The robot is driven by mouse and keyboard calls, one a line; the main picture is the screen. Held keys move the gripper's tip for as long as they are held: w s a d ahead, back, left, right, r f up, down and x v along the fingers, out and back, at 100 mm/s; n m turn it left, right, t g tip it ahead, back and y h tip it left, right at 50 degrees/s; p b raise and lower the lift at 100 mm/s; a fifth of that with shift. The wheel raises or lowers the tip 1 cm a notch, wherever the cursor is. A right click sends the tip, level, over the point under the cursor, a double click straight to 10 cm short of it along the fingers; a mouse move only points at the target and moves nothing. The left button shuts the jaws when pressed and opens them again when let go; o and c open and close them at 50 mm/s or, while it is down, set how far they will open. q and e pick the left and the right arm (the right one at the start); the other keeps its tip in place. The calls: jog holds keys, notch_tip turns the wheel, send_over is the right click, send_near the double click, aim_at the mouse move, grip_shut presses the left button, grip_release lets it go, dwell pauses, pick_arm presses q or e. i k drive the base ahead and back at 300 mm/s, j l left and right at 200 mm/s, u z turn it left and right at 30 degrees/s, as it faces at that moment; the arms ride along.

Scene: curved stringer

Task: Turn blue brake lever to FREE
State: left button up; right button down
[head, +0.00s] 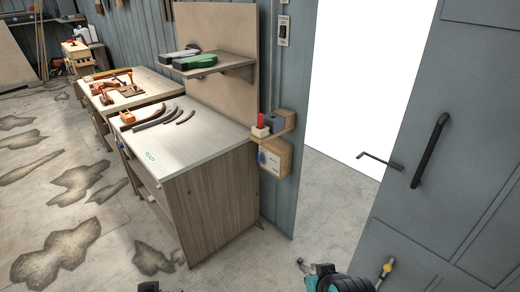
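A small blue part (261,157) shows at the left edge of a white-faced wooden box (273,160) on the wall post beside the workbench. It may be the brake lever, but it is too small to read its position or any FREE marking. Another tiny blue part (122,145) shows at the workbench's front edge. A black and teal part of mine (338,281), likely the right arm or gripper, is at the bottom edge, well below the box; its fingers cannot be made out. A dark piece (149,287) at the bottom left may be my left gripper, mostly cut off.
A workbench (205,135) holds curved dark pieces and an orange tool. A shelf (222,66) carries green and grey items. A small ledge (283,127) holds a red and a grey block. A grey door (440,150) with a black handle stands right. Floor before the bench is clear.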

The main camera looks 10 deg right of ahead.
aim_at(261, 161)
jog(key=i+j, duration=0.5)
jog(key=i+j+z, duration=0.1)
jog(key=i+j, duration=0.35)
jog(key=j, duration=0.2)
jog(key=i+l, duration=0.4)
